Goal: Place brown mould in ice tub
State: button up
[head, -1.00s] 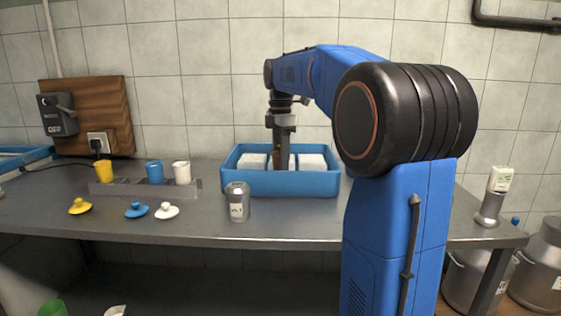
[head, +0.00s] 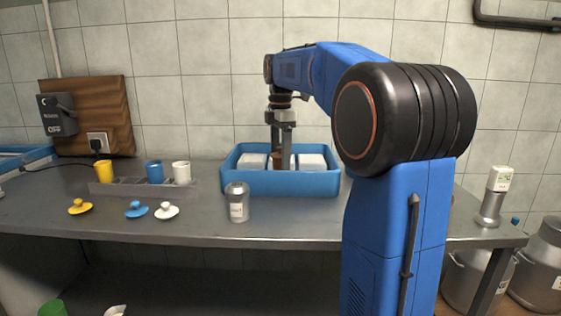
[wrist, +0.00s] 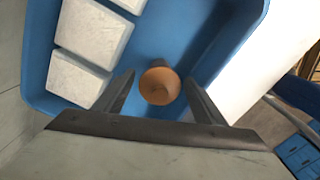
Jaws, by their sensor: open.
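The brown mould (wrist: 159,84) stands in the blue ice tub (wrist: 38,72), in the gap between white ice blocks. In the head view my gripper (head: 281,160) points down into the ice tub (head: 275,183). A sliver of the brown mould (head: 278,159) shows between the fingers there. The tub's front wall hides its lower part.
White ice blocks (head: 312,161) fill both sides of the tub. A handheld device (head: 494,197) stands at right.

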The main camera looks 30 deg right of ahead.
notch_tip(320, 180, up, 10)
jog(key=shift+r, duration=0.25)
dwell(0.6)
